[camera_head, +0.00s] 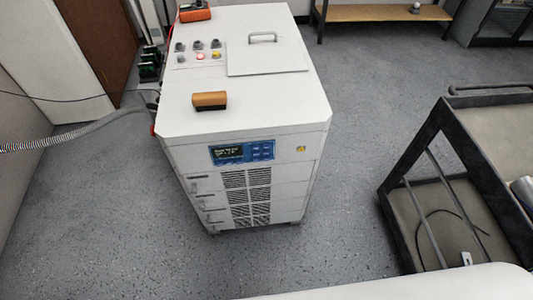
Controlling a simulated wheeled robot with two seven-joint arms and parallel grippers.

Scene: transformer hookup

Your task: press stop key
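A white cabinet (240,130) stands on the floor in the middle of the head view. Its front has a blue panel (243,152) with a dark lit display and small keys at its right (262,150). The key labels are too small to read. On the cabinet's top, a small control plate (199,56) carries several dark knobs, a red round button (200,57) and a yellowish one (216,55). I cannot tell which of these is the stop key. Neither of my grippers is in view.
A brown-and-black block (209,101) and an orange device (195,12) lie on the cabinet top, near a handled lid (264,52). A grey hose (75,138) runs to its left side. A dark-framed cart (460,170) stands at right. Floor (350,190) between them is clear.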

